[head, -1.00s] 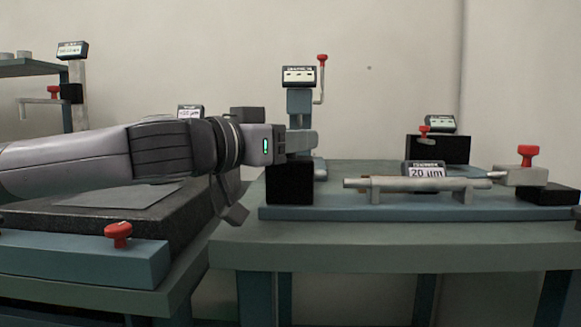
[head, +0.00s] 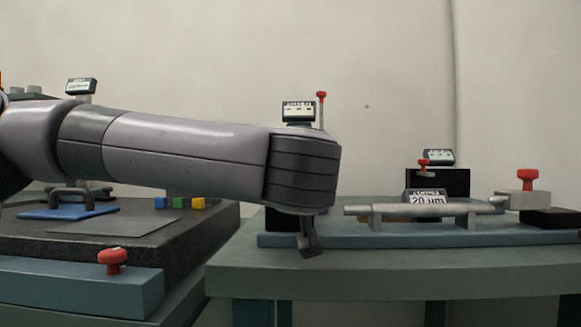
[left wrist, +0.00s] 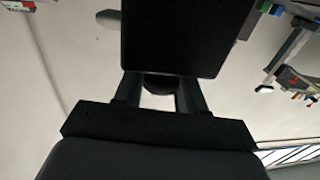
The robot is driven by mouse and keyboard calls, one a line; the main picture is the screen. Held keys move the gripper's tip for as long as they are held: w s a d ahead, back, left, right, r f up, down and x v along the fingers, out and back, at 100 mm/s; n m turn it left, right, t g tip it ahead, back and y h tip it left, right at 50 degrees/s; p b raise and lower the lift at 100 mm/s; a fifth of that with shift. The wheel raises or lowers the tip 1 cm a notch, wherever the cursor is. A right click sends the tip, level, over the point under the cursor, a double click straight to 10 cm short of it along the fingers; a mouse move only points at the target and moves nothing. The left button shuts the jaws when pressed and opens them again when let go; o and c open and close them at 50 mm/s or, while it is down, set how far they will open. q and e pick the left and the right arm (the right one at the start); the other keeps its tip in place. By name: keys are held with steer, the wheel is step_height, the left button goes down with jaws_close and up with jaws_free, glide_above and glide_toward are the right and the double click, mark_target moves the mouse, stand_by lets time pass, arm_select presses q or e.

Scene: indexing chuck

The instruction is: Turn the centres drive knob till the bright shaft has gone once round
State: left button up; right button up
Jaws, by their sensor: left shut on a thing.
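The bright shaft (head: 415,210) lies level between its supports on the blue bench base (head: 400,238), with the sign reading 20 µm (head: 426,198) behind it. The black drive block (head: 278,221) at its left is mostly hidden behind my left arm. In the left wrist view the dark block (left wrist: 180,38) fills the upper middle, and a round dark knob (left wrist: 162,87) shows between the fingers. My left gripper (left wrist: 160,80) is shut on this knob, close against the block. My right gripper is not in view.
A red-topped tailstock (head: 526,185) stands at the right end of the base. A crank with a red knob (head: 321,96) rises behind my wrist. The left table has a dark slab (head: 150,235), coloured blocks (head: 184,203) and a red knob (head: 112,257).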

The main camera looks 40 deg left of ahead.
arm_select(q)
steer(key=shift+n+g+y, duration=0.6)
steer(key=shift+y, duration=0.2)
steer(key=o, duration=1)
steer(key=shift+c, duration=0.2)
